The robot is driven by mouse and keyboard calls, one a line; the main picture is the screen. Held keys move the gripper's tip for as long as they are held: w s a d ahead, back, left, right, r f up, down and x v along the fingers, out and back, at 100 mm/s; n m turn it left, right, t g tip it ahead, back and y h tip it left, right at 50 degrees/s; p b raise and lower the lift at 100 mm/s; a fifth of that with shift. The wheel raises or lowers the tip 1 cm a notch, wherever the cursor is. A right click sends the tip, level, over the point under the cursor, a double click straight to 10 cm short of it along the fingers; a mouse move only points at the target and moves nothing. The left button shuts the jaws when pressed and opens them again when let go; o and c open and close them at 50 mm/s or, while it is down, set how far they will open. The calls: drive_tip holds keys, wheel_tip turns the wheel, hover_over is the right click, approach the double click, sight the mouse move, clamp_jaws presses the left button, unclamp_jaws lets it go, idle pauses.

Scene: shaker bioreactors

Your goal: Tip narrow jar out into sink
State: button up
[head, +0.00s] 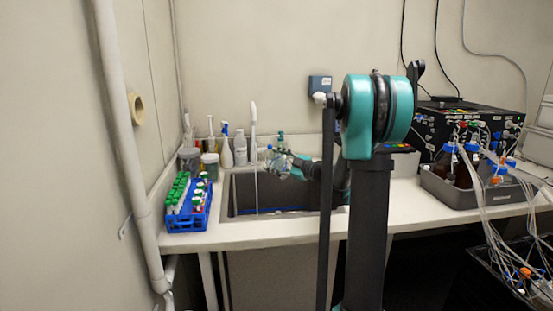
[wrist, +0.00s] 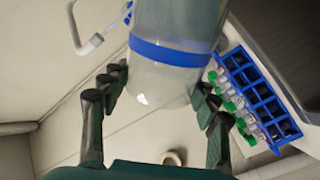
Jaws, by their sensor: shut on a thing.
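The narrow jar is clear with a blue band. In the wrist view the jar (wrist: 170,82) lies between the fingers of my gripper (wrist: 160,90), which is shut on it; its upper end is cut off by the frame edge. In the head view my gripper (head: 291,166) holds the jar (head: 274,160) above the back of the sink (head: 241,190), left of my arm. The jar looks small and tilted there, and I cannot tell its contents. The sink is a dark sunken basin in the white counter, its right end partly hidden by my arm.
A blue rack (head: 185,218) of green-capped tubes stands left of the sink. A white tap (head: 253,128) rises near the sink's left part. Several bottles, including a spray bottle (head: 226,152), stand behind it. A grey tray (head: 460,192) with brown bottles is at right.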

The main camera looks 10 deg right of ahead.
drive_tip(key=n, duration=0.2)
drive_tip(key=f+n, duration=0.1)
drive_tip(key=n, duration=0.1)
drive_tip(key=s+a+f+n, duration=0.1)
drive_tip(key=n, duration=0.1)
drive_tip(key=shift+f, duration=0.1)
wheel_tip(320, 180, down, 2)
drive_tip(key=n, duration=0.5)
drive_tip(key=shift+s+a, duration=0.1)
drive_tip(key=n, duration=0.1)
drive_tip(key=f+n, duration=0.1)
drive_tip(key=n, duration=0.1)
drive_tip(key=f+n, duration=0.1)
drive_tip(key=shift+w+d+n, duration=0.2)
drive_tip(key=shift+n, duration=0.2)
drive_tip(key=shift+r, duration=0.15)
idle(0.5)
